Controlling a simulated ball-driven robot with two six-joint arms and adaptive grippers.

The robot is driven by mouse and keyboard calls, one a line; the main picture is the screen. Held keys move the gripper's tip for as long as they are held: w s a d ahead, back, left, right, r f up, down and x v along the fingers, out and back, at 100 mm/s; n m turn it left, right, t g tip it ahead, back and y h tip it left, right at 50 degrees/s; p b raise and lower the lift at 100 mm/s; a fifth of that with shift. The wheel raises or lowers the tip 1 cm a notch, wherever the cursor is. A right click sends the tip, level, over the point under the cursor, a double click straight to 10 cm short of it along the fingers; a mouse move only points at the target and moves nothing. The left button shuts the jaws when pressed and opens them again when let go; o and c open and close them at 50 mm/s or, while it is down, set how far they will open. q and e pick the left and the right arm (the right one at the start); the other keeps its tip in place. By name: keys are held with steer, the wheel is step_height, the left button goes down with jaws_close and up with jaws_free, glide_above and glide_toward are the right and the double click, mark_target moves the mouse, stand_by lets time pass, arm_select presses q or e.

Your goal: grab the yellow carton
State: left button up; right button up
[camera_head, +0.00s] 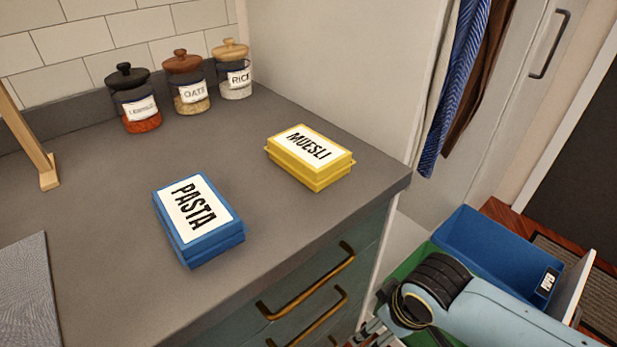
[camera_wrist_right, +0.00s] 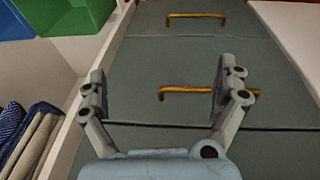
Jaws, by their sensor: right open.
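The yellow carton (camera_head: 310,158), labelled MUESLI, lies flat on the grey counter (camera_head: 290,220) near its right end. My right gripper is at the lower right of the head view, low beside the drawers and mostly hidden by its own arm. In the right wrist view the right gripper (camera_wrist_right: 158,88) is open and empty, with its fingers wide apart in front of the drawer fronts. The carton is not in the wrist view. My left gripper is in neither view.
A blue PASTA carton (camera_head: 198,220) lies left of the yellow one. Several lidded jars (camera_head: 188,85) stand against the tiled wall. Brass drawer handles (camera_head: 310,282) stick out below the counter edge. A blue bin (camera_head: 497,250) stands at right. The counter around the yellow carton is clear.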

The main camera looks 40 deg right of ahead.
steer(key=w+a+r+t+p, duration=0.1)
steer(key=w+r+p, duration=0.25)
steer(key=r, duration=0.85)
steer(key=w+r+p, duration=0.3)
steer(key=r+p, duration=0.1)
steer(key=r, duration=0.8)
steer(key=y+p, duration=0.1)
glide_toward(310, 146)
steer(key=shift+s+f+n+t, duration=0.3)
steer(key=shift+s+f+t, duration=0.05)
steer(key=shift+f+t, duration=0.1)
steer(key=shift+y, duration=0.3)
steer(key=x, duration=0.4)
steer(key=shift+w+f, duration=0.2)
steer(key=shift+w, duration=0.1)
steer(key=x, duration=0.6)
steer(key=shift+d+f, duration=0.1)
steer(key=shift+d, duration=0.1)
steer(key=shift+s, duration=0.1)
steer(key=c, duration=1)
steer(key=shift+c, duration=0.2)
